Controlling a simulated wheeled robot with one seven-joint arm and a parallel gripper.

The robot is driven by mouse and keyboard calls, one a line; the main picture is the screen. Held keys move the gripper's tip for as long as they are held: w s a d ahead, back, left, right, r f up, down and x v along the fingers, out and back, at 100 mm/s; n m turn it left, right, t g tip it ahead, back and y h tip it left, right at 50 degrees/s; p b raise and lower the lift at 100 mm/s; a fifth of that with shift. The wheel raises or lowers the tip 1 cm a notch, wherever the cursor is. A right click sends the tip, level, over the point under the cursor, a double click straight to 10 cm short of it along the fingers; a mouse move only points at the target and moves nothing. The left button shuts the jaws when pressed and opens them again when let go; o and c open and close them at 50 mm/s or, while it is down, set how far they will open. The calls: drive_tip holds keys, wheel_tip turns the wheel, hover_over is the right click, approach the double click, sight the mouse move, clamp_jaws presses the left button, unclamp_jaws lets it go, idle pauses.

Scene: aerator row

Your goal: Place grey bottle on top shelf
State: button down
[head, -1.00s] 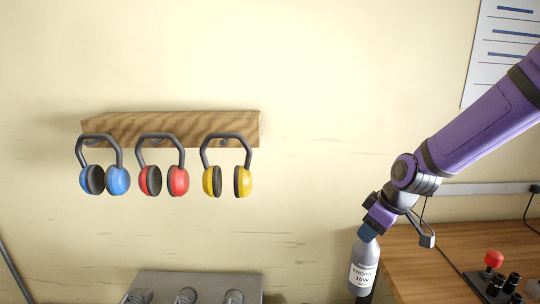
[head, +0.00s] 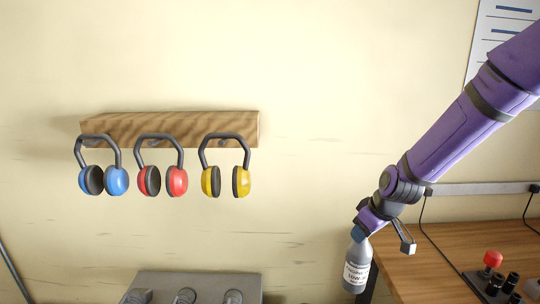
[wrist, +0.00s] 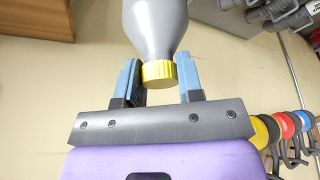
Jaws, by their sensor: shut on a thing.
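The grey bottle (head: 357,268) hangs upright, slightly tilted, below my gripper (head: 360,233) in the head view, with a white printed label on its side. In the wrist view my gripper (wrist: 160,80) has its blue fingers on either side of the bottle's yellow cap and neck, and the grey bottle (wrist: 156,25) extends past the fingertips. The gripper is shut on the bottle near its cap. I cannot make out a top shelf in either view.
A wooden wall rack (head: 180,125) holds blue, red and yellow ear muffs at left. A grey metal unit (head: 195,280) stands at bottom centre. A wooden bench (head: 430,260) with a red-knobbed control (head: 493,258) is right of the bottle. The wall between is bare.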

drive_tip(key=w+d+f+m+h, duration=0.1)
drive_tip(key=w+d+f+m, duration=0.1)
drive_tip(key=f, duration=0.6)
drive_tip(key=w+d+f+m+t+h, duration=0.1)
drive_tip(key=d+f+m, duration=0.3)
drive_tip(key=f, duration=0.5)
drive_tip(key=shift+w+m+h, duration=0.3)
drive_tip(key=shift+w+m, duration=0.2)
drive_tip(key=shift+w, duration=0.25)
drive_tip(key=shift+d, duration=0.1)
